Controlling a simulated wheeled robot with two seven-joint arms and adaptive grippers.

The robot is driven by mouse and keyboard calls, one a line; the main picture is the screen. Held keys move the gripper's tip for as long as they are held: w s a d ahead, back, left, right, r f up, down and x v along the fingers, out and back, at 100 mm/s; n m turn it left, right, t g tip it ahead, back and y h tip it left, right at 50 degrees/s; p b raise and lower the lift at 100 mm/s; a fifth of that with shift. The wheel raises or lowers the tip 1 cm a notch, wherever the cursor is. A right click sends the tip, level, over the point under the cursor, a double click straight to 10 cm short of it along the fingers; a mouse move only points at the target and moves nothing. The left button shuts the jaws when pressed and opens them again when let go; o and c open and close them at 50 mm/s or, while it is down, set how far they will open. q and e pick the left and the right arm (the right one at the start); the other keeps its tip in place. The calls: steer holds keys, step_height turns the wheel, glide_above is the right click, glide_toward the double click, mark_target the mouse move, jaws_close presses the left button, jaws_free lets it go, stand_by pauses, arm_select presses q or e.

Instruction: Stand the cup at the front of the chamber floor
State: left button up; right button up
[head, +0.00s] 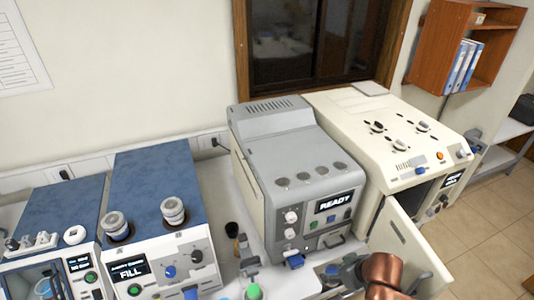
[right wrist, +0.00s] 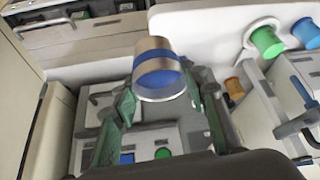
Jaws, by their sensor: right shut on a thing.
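The cup (right wrist: 160,72) is a metal cylinder with a blue band, seen close in the right wrist view. My right gripper (right wrist: 160,95) is shut on it, with one finger on each side. In the head view my right gripper (head: 340,272) is low at the right, in front of the grey machine and left of the open door. The cup is too small there to make out well. The cream machine (head: 335,100) has a dark chamber opening (head: 398,206) in its front. Its door (head: 408,248) stands open. The chamber floor is hidden. My left gripper is not in view.
The grey machine (head: 290,150) showing READY stands left of the cream one. A blue-topped machine (head: 155,190) showing FILL is farther left. Coloured stoppers (right wrist: 265,42) are at the right of the wrist view. The open door borders my right arm's space.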

arm_select(q)
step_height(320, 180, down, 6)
steer(key=b, duration=0.4)
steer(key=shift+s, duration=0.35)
arm_select(e)
steer(key=w+m+h, duration=0.1)
steer(key=m, duration=0.1)
steer(key=w+a+m+h, duration=0.1)
steer(key=w+m, duration=0.1)
steer(key=w+r+m+h, duration=0.1)
steer(key=w+m, duration=0.1)
steer(key=shift+a+t, duration=0.3)
steer(key=shift+t, duration=0.1)
